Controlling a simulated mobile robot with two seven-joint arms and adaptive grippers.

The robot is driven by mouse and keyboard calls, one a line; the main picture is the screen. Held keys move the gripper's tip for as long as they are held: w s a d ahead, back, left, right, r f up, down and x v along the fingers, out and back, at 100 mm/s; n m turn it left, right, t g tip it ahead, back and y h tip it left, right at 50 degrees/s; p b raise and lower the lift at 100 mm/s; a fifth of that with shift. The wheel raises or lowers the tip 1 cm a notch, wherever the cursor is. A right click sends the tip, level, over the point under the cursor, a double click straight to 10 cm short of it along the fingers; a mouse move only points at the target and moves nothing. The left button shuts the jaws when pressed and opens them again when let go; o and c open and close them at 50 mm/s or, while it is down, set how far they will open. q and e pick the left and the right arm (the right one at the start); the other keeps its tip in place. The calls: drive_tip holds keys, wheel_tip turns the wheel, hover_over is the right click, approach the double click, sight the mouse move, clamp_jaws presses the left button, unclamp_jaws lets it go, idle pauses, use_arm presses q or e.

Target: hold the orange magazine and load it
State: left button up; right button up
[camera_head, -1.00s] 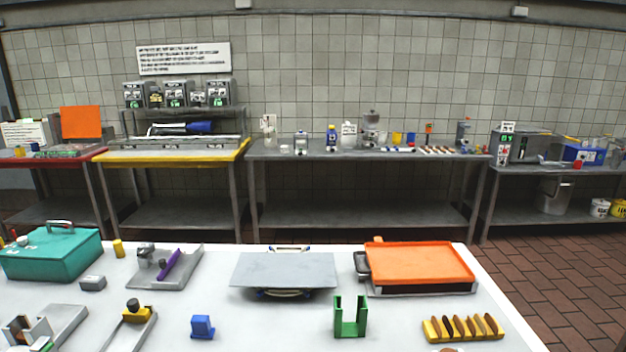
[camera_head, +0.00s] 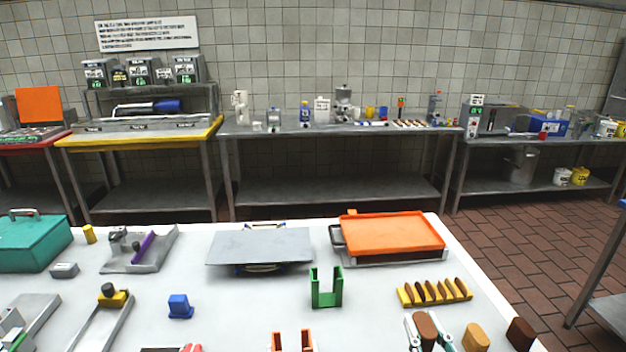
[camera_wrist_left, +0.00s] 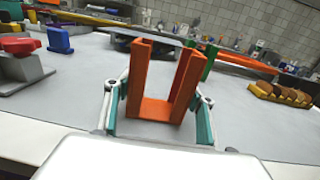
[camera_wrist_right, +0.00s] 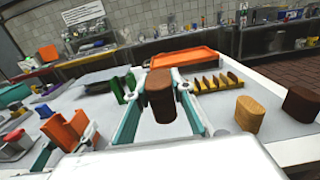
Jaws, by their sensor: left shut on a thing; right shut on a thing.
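The orange magazine (camera_wrist_left: 150,108) is a U-shaped upright channel, open at the top, seen whole in the left wrist view. My left gripper (camera_wrist_left: 158,112) is shut on it, one teal finger on each side. Its two uprights show at the bottom edge of the head view (camera_head: 277,342). My right gripper (camera_head: 427,332) is shut on a dark brown rounded block (camera_head: 426,325). The block is upright between the teal fingers in the right wrist view (camera_wrist_right: 160,98). The magazine stands to the left of the right gripper there, apart from it. The magazine's channel looks empty.
A light brown block (camera_head: 476,338) and a dark one (camera_head: 520,333) stand right of my right gripper. A yellow rack (camera_head: 435,298) with several brown pieces, a green U-shaped holder (camera_head: 326,300) and an orange tray (camera_head: 393,232) lie beyond. A blue piece (camera_head: 180,307) stands left.

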drive_tip(key=w+a+r+n+g+y, duration=0.2)
drive_tip(key=a+r+n+g+y, duration=0.1)
drive_tip(key=a+n+g+y, duration=0.6)
drive_tip(key=w+a+r+n+g+y, duration=0.2)
drive_tip(key=a+n+g+y, duration=0.7)
drive_tip(key=a, duration=0.6)
drive_tip(key=shift+w+a+r+n+g, duration=0.3)
drive_tip(key=shift+r+g, duration=0.1)
drive_tip(key=shift+g, duration=0.1)
drive_tip(key=shift+s+d+f, duration=0.1)
drive_tip(key=shift+f, duration=2.85)
drive_tip(key=shift+f, duration=0.7)
drive_tip(key=shift+f, duration=0.35)
